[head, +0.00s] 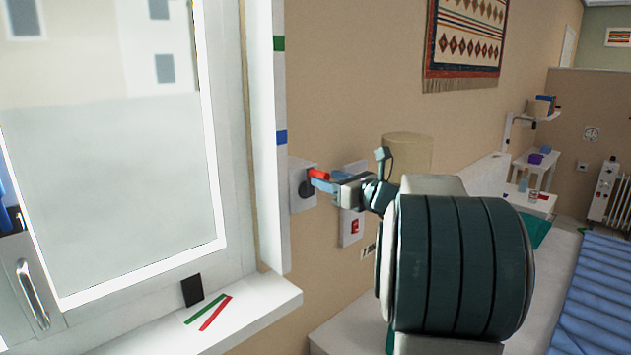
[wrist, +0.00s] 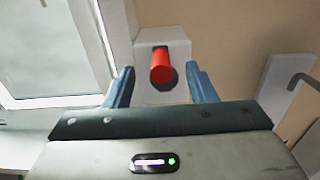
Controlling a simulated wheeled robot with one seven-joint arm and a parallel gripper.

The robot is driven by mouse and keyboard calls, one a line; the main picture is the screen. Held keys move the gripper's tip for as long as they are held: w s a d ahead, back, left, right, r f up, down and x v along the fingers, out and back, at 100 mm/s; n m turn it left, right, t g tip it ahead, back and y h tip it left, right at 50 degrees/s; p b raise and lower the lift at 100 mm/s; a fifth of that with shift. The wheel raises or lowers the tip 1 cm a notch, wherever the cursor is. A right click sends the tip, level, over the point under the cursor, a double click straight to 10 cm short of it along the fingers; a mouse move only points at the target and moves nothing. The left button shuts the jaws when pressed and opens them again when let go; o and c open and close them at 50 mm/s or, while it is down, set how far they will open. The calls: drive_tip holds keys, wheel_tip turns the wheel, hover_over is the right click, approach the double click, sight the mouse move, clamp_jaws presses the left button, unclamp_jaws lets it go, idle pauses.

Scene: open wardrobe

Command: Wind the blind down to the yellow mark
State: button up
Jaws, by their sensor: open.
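The red crank handle (head: 319,174) sticks out from a dark round hub on a pale box (head: 299,170) on the wall right of the window. In the wrist view the red handle (wrist: 162,66) lies between the blue fingers of my gripper (wrist: 160,80). A gap shows on each side, so my gripper is open around it. In the head view my gripper (head: 325,184) is at the box. A white strip (head: 267,200) beside the window bears a green mark (head: 279,43) and a blue mark (head: 281,137). I see no yellow mark, and cannot clearly make out the blind.
A white panel with a red switch (head: 354,226) is on the wall right of the crank box. The window sill (head: 240,312) holds green and red strips and a dark block (head: 192,290). A bed (head: 600,290) and a radiator (head: 612,195) are at the far right.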

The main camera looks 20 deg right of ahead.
drive_tip(key=v, duration=0.4)
drive_tip(key=shift+s+d+b, duration=0.15)
drive_tip(key=shift+s+b, duration=0.15)
drive_tip(key=s+a+f+n+g, duration=0.5)
drive_tip(key=s+a+f+n, duration=0.15)
drive_tip(key=a+n, duration=0.2)
drive_tip(key=s+a+f+n+g, duration=0.5)
drive_tip(key=s+a+f+n, duration=0.15)
drive_tip(key=a, duration=0.35)
drive_tip(key=s+f+n+g+h, duration=0.3)
drive_tip(key=s+f+n+h, duration=0.3)
drive_tip(key=s+n, duration=0.8)
drive_tip(key=shift+d+f+n+g+h, duration=0.3)
drive_tip(key=shift+d+f+n+h, duration=0.15)
drive_tip(key=shift+f+n, duration=1.05)
drive_tip(key=shift+s+f, duration=0.15)
drive_tip(key=shift+f, duration=0.05)
